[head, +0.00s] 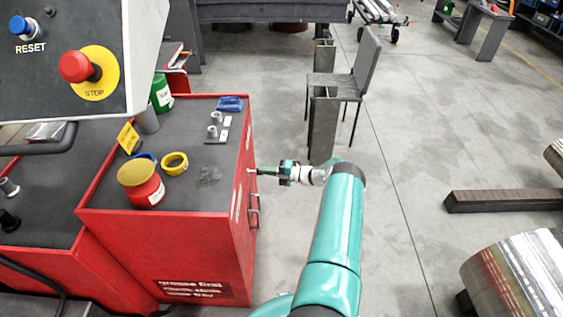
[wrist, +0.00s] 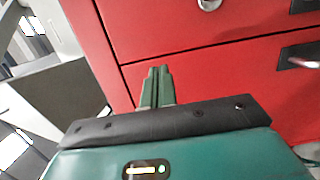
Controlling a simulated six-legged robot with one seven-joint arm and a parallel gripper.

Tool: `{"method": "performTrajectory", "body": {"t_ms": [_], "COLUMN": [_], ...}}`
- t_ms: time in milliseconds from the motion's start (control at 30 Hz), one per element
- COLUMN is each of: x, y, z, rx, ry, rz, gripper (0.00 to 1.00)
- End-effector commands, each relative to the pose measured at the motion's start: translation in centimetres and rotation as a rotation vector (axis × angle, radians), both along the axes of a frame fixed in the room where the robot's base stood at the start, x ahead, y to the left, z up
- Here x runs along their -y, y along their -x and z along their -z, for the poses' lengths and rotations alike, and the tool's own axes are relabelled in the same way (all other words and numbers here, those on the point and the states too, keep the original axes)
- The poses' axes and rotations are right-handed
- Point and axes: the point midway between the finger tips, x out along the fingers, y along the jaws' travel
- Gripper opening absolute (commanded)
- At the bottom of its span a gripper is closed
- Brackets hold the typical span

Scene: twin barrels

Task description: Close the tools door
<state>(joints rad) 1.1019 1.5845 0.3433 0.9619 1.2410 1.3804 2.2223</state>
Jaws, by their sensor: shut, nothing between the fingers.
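The red cabinet (head: 190,240) stands at the left in the head view, with its handled front on the right side. Its red front panels (wrist: 215,75) fill most of the wrist view, divided by dark seams. A metal handle (wrist: 302,58) is at the right of the wrist view and another handle (wrist: 209,4) is at the top. I cannot tell which panel is the tools door or whether it stands ajar. My gripper (head: 253,171) is shut and empty, with its tips at the cabinet front. In the wrist view, the fingertips (wrist: 158,73) overlap the red front near a seam; contact is unclear.
On the cabinet top are a red and yellow can (head: 142,188), a yellow tape roll (head: 174,163) and blue items (head: 230,103). A grey chair (head: 345,85) and post (head: 322,125) stand beyond. A control panel (head: 75,60) is upper left.

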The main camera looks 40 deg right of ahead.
Motion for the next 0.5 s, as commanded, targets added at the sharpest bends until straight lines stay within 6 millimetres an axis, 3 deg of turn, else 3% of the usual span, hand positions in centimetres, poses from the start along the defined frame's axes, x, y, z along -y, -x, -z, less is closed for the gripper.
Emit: {"method": "performTrajectory", "body": {"t_ms": [500], "x": [5.5], "y": [-0.1], "z": [0.2], "rx": [0.001], "ry": [0.001], "rz": [0.000], "gripper": [0.00]}}
